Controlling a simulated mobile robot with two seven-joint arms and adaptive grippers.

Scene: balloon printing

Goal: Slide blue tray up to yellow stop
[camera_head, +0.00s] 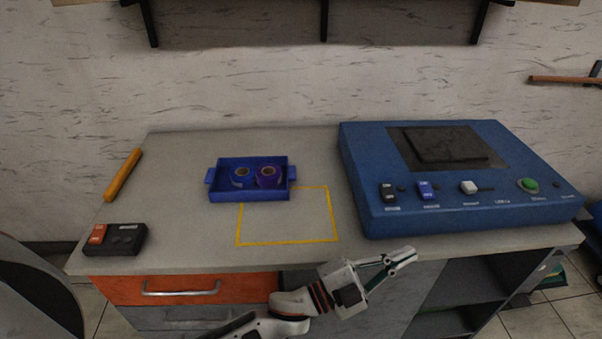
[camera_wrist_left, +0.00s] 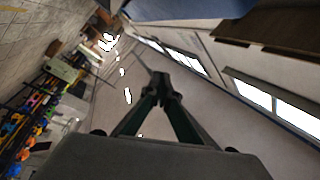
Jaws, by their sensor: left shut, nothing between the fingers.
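The blue tray (camera_head: 262,195) lies on the grey worktop, left of its middle, with a small handle at each end. Two tape rolls, one blue (camera_head: 242,178) and one purple (camera_head: 268,176), are in it. The tray's right front part overlaps the back left of a yellow square outline (camera_head: 335,222). The yellow stop (camera_head: 123,175) looks like the yellow-orange bar at the worktop's left edge, apart from the tray. My left gripper (camera_head: 408,254) is in front of the worktop's front edge, shut and empty, away from the tray. Its closed fingers (camera_wrist_left: 160,82) show in the left wrist view.
A large blue machine (camera_head: 358,185) with switches and a green button fills the worktop's right side. A small dark control box (camera_head: 128,240) with an orange switch sits at the front left. The worktop between tray and bar is clear. A shelf hangs above.

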